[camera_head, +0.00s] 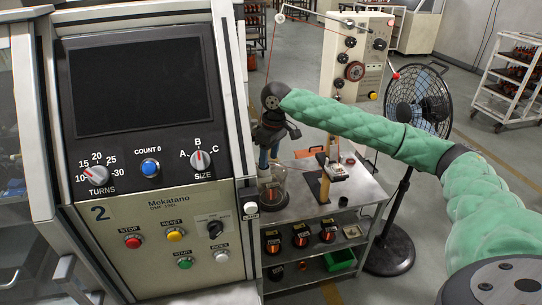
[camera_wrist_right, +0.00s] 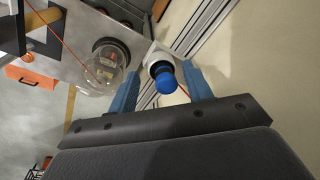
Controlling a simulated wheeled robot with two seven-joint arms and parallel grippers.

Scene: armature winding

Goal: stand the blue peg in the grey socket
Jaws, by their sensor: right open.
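My right gripper (camera_head: 268,163) points down just right of the control cabinet, above the glass dome. In the right wrist view its two blue fingers (camera_wrist_right: 162,72) are apart. A round-ended blue piece, which looks like the blue peg (camera_wrist_right: 167,83), shows between them, with no clear finger contact. Behind it is a pale grey-white round piece with a dark ring (camera_wrist_right: 158,60), possibly the grey socket. I cannot tell whether the peg is in it or only in front of it. I cannot make out the peg in the head view. My left gripper is out of view.
The control cabinet (camera_head: 150,221) fills the left. The glass dome (camera_head: 273,188) stands on the metal cart (camera_head: 300,205), close to the gripper, and shows in the wrist view (camera_wrist_right: 108,68). A green bin (camera_head: 340,260) is on a lower shelf. A fan (camera_head: 418,100) stands behind my right arm.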

